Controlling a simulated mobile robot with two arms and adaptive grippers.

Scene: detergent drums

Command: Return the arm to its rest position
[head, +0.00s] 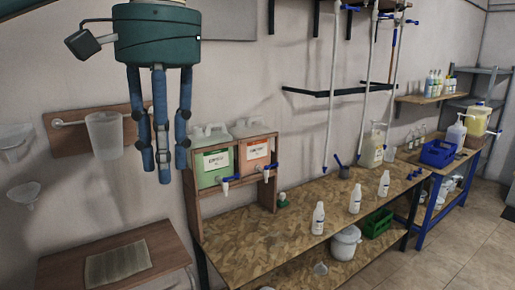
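My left gripper (165,168) hangs at the upper left of the head view. Its several blue fingers point straight down and stand apart, and nothing is between them. It is in the air in front of the wall, left of the two drums, and touches nothing that I can see. A drum with a green label (217,160) and a drum with an orange label (255,149) sit side by side in a wooden stand (234,182), each with a blue-handled tap at its front. My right gripper is not in the view.
A wooden workbench (268,238) carries several white bottles, one of them here (318,218). A clear cup (104,135) hangs on a wall board at left, above a small cabinet (85,248) with a cloth. A blue crate (437,153) stands at right. Floor at lower right is free.

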